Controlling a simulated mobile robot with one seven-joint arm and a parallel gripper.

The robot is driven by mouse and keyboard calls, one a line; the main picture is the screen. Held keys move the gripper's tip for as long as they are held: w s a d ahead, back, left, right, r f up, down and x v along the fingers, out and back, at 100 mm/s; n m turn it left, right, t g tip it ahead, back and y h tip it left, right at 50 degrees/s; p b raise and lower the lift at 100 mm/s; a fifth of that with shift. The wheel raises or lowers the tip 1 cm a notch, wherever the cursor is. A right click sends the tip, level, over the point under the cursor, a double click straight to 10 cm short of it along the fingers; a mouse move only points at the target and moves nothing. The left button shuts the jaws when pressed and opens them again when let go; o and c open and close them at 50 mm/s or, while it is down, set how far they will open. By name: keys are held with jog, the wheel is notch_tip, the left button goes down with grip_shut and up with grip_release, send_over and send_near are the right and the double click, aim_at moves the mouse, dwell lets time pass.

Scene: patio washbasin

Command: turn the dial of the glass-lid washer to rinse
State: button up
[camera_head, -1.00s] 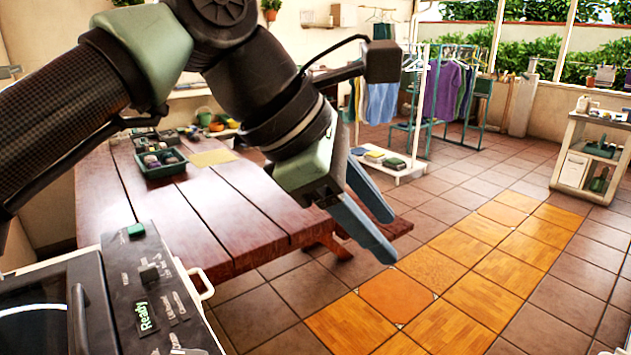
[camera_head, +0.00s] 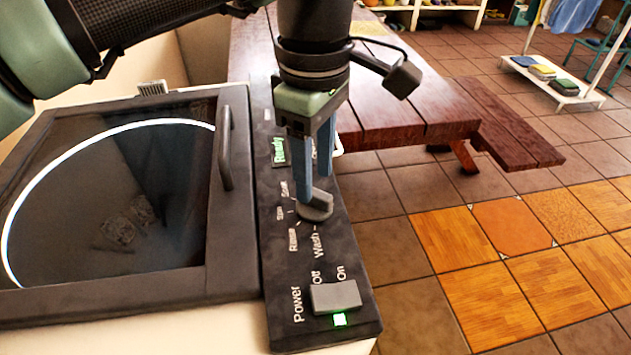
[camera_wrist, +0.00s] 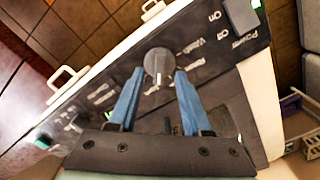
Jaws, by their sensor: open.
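The glass-lid washer (camera_head: 235,280) fills the left of the head view, its lid (camera_head: 120,200) shut. On its dark panel is a round grey dial (camera_head: 318,210) with a raised bar. Labels around it include Wash, Rinse, Spin and Soak. My gripper (camera_head: 315,188) points down over the dial, open, with its blue fingertips close to it. In the wrist view the dial (camera_wrist: 158,62) sits between and slightly beyond the fingertips (camera_wrist: 159,72). A pale mark on the dial points toward the gripper; I cannot tell which label it meets, or whether the fingers touch it.
The panel also has a green Ready display (camera_head: 279,152) and a power switch (camera_head: 336,296) with a lit green light (camera_head: 340,320). The lid handle (camera_head: 226,148) stands up left of the dial. A wooden table (camera_head: 400,110) is behind; tiled floor lies open at the right.

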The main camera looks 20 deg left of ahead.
aim_at(315, 200)
jog(key=shift+f, duration=1.25)
grip_shut()
